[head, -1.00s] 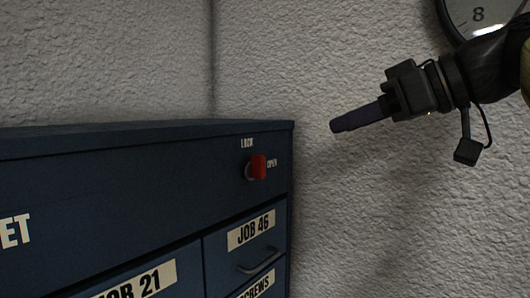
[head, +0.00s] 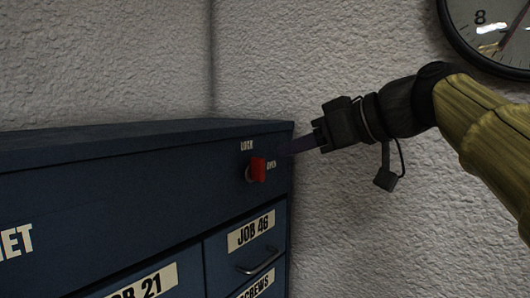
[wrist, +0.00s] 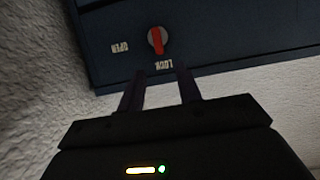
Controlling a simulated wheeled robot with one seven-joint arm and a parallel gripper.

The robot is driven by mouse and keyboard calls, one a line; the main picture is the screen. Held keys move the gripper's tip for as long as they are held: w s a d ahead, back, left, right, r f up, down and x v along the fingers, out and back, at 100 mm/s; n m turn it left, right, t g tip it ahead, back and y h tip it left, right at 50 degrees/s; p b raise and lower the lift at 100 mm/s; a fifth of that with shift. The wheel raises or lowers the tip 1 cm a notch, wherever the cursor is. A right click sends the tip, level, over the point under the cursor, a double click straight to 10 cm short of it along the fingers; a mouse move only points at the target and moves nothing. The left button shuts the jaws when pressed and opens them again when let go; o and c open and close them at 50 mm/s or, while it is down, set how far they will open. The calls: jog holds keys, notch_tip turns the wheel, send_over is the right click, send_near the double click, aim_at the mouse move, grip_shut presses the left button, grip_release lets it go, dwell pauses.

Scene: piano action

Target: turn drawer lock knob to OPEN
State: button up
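The red lock knob (head: 257,169) sits on the blue cabinet's upper front, near its right edge. A LOCK label is above it and an OPEN label to its right. In the wrist view the knob (wrist: 157,40) shows upside down, its red bar in line with the LOCK label and the OPEN label off to the left. My gripper (head: 284,151) is just up and right of the knob in the head view, seemingly not touching it. In the wrist view its two dark fingers (wrist: 160,75) are apart with nothing between them, pointing toward the knob.
The blue cabinet (head: 110,165) has labelled drawers below the knob, including JOB 46 (head: 252,232) with a metal handle. A rough pale wall (head: 370,240) stands behind and right of it. A round clock (head: 495,30) hangs at upper right.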

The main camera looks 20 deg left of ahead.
aim_at(264, 159)
jog(key=p+x, duration=0.2)
jog(key=x, duration=0.6)
jog(key=shift+a+p, duration=0.1)
jog(key=shift+p, duration=0.25)
jog(key=shift+c, duration=0.2)
grip_shut()
